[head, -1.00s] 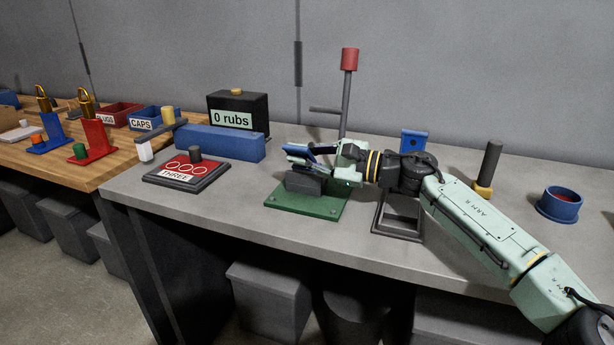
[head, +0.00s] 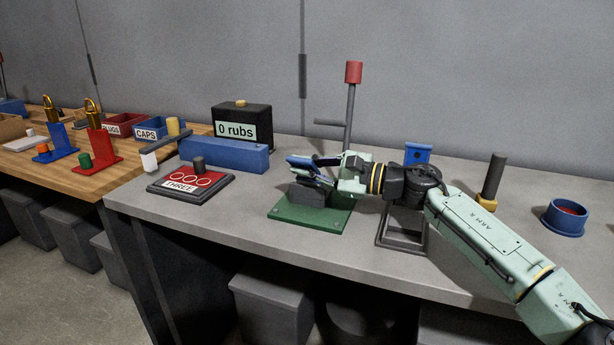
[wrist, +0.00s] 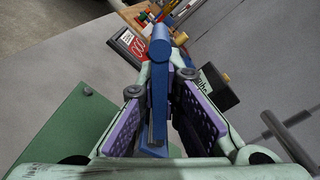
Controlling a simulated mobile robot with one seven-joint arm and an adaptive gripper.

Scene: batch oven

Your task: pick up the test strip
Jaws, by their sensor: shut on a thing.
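My gripper (head: 308,168) is low over a dark grey block (head: 308,193) on a green plate (head: 312,216) in the head view. In the wrist view its purple pads (wrist: 160,118) are shut on a blue strip-like piece (wrist: 157,78), which I take for the test strip. The piece runs forward between the pads, and its held part is partly hidden. I cannot tell whether it still touches the grey block.
A blue bar (head: 225,153), a red pad marked THREE (head: 185,183) and a black "0 rubs" box (head: 258,118) lie to the left. A red-topped post (head: 353,75) stands behind. A dark open frame (head: 400,238) is right of the plate; a blue round cup (head: 563,217) is farther right.

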